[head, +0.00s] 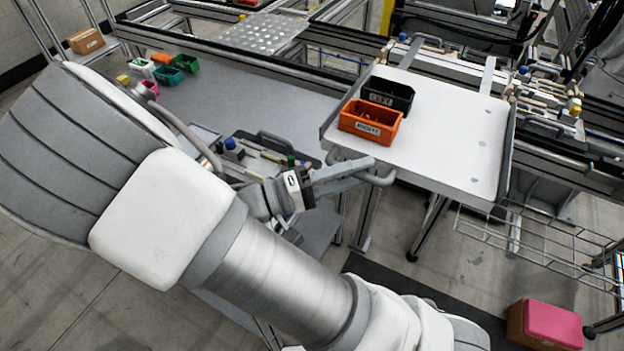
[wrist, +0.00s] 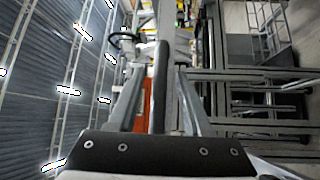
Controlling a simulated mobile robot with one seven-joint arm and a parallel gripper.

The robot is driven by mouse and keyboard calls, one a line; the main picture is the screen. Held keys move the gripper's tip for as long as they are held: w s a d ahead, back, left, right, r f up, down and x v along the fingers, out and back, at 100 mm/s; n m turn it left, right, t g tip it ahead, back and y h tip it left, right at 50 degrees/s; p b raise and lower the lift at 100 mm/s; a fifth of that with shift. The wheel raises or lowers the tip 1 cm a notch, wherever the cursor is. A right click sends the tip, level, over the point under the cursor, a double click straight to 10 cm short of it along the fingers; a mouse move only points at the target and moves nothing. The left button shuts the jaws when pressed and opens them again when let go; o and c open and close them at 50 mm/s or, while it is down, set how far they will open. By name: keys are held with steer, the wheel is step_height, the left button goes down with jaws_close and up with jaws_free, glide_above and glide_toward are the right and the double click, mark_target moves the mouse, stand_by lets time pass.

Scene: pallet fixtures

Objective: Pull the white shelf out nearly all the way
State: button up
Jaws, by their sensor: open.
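The white shelf (head: 450,130) is a flat panel with raised grey side edges, right of centre in the head view. A bent grey tube handle (head: 385,179) is on its near left corner. My gripper (head: 352,174) is at this handle with its fingers spread. In the wrist view, a dark bar (wrist: 162,85), apparently the handle, stands between the two open fingers of my gripper (wrist: 160,100). I cannot tell whether either finger touches it. An orange bin (head: 370,122) and a black bin (head: 388,94) sit on the shelf's left part.
A grey table (head: 230,95) with small coloured bins is at the left. A tool tray (head: 265,155) lies left of the shelf. A wire rack (head: 545,240) is below right, and a pink-topped box (head: 548,325) is on the floor.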

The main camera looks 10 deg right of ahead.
steer(key=shift+a, duration=0.15)
steer(key=b+v, duration=0.1)
steer(key=v, duration=1.6)
steer(key=shift+w+f, duration=0.1)
steer(key=d+r+g+y, duration=0.2)
steer(key=d+g+y, duration=0.5)
steer(key=d+y, duration=0.4)
steer(key=s+d+r+t+y, duration=0.5)
steer(key=d+r+t+y, duration=0.3)
steer(key=r, duration=0.1)
steer(key=shift+m+t, duration=0.3)
steer(key=shift+t, duration=0.1)
